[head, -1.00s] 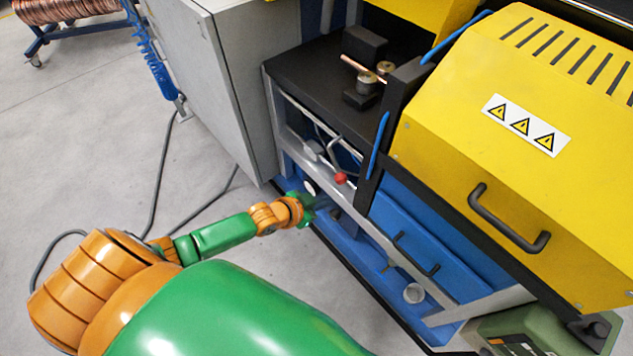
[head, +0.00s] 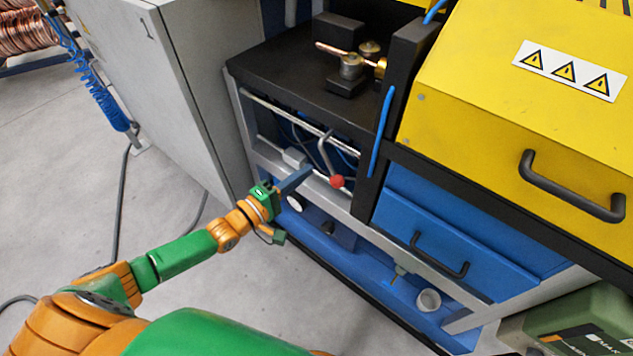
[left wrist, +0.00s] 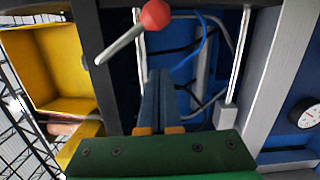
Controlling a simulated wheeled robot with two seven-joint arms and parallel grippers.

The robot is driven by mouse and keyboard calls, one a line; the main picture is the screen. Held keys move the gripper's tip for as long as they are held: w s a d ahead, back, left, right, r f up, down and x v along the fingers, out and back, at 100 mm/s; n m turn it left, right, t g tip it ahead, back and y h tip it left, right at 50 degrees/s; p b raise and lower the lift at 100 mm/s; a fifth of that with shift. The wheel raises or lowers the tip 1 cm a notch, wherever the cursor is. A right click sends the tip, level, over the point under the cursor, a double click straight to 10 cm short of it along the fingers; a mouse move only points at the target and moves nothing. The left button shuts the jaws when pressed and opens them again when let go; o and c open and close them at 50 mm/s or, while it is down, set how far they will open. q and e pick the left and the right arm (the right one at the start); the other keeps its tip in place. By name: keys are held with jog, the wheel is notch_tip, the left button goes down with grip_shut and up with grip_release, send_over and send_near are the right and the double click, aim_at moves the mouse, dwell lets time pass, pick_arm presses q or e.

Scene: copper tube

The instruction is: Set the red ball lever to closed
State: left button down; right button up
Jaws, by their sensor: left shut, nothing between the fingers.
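The red ball (head: 337,181) sits at the end of a thin grey lever (head: 324,152) on the front of the machine frame, below the black top. In the left wrist view the red ball (left wrist: 155,14) is at the top, with its lever slanting down to the left. My left gripper (head: 303,173) is shut and empty, its fingers pointing toward the ball from the left, with a small gap in the head view. In the left wrist view its shut fingers (left wrist: 159,75) point up, below the ball and apart from it. My right gripper is not in view.
A yellow cover with a black handle (head: 570,187) and a blue drawer (head: 450,230) are on the right. A grey cabinet (head: 175,80) stands on the left. A copper tube (head: 338,52) lies on the black top. Cables run behind the lever. A gauge (left wrist: 305,112) is at the right in the wrist view.

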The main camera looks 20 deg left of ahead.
pick_arm(q)
jog(key=d+p, duration=0.1)
jog(key=d, duration=0.1)
jog(key=s+d, duration=0.1)
jog(key=d, duration=0.1)
jog(key=shift+p, duration=0.35)
jog(key=shift+s+d+r+n, duration=0.15)
jog(key=shift+d+n, duration=0.2)
jog(key=shift+n, duration=0.1)
jog(key=shift+s+d+r+n, duration=0.15)
jog(key=shift+d+n, duration=0.2)
jog(key=shift+n, duration=0.1)
